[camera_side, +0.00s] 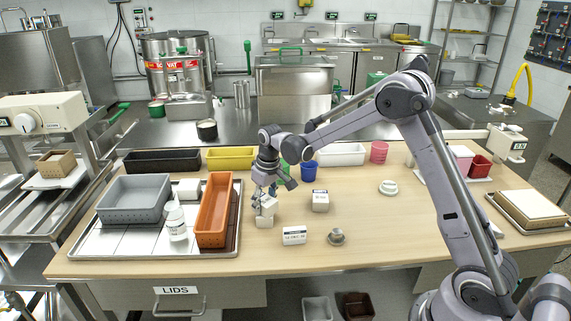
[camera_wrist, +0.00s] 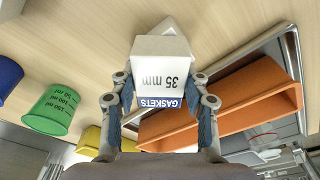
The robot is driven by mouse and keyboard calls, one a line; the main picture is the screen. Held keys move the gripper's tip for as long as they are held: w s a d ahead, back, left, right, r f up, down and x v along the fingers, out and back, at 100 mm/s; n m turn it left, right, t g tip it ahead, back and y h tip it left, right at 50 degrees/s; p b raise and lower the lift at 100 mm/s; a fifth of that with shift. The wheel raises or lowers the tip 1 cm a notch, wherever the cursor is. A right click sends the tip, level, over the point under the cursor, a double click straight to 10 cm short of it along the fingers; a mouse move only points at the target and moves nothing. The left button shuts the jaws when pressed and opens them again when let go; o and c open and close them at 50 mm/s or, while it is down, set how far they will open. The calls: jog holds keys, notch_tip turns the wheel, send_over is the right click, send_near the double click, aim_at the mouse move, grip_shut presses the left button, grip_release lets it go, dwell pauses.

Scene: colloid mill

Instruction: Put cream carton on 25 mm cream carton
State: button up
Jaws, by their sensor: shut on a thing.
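A cream carton (camera_side: 268,206) is held in my gripper (camera_side: 263,194), which is shut on it. In the wrist view the held carton (camera_wrist: 163,88) has a face reading "35 mm" and a blue "GASKETS" label, between both fingers. Another cream carton (camera_side: 265,221) is directly below it on the table; whether the two touch is unclear. A pale block shape (camera_wrist: 168,48) shows beyond the held carton in the wrist view. The lower carton's size marking cannot be read. Two more cream cartons with dark labels stand to the right, one farther back (camera_side: 320,201) and one nearer (camera_side: 294,235).
An orange bin (camera_side: 214,210), a grey bin (camera_side: 135,199) and a white bottle (camera_side: 175,221) sit on a metal tray to the left. A small metal part (camera_side: 336,236) lies at front right. A blue cup (camera_side: 308,172) stands behind. The table's right middle is mostly clear.

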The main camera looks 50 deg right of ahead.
aim_at(268, 202)
jog(key=o, duration=1.1)
jog(key=shift+f, duration=0.1)
jog(key=shift+o, duration=0.2)
notch_tip(268, 202, up, 12)
jog(key=s, duration=0.2)
jog(key=s+a+r+t, duration=0.1)
jog(key=s+a+r, duration=0.15)
jog(key=s, duration=0.35)
jog(key=s+a+r+t, duration=0.1)
jog(key=s+a+r, duration=0.15)
jog(key=s, duration=0.25)
jog(key=s+a+f+t, duration=0.1)
jog(key=s+f+t, duration=0.2)
jog(key=s, duration=0.9)
jog(key=shift+s+a+f, duration=0.15)
jog(key=shift+a+f, duration=0.05)
jog(key=shift+a, duration=0.15)
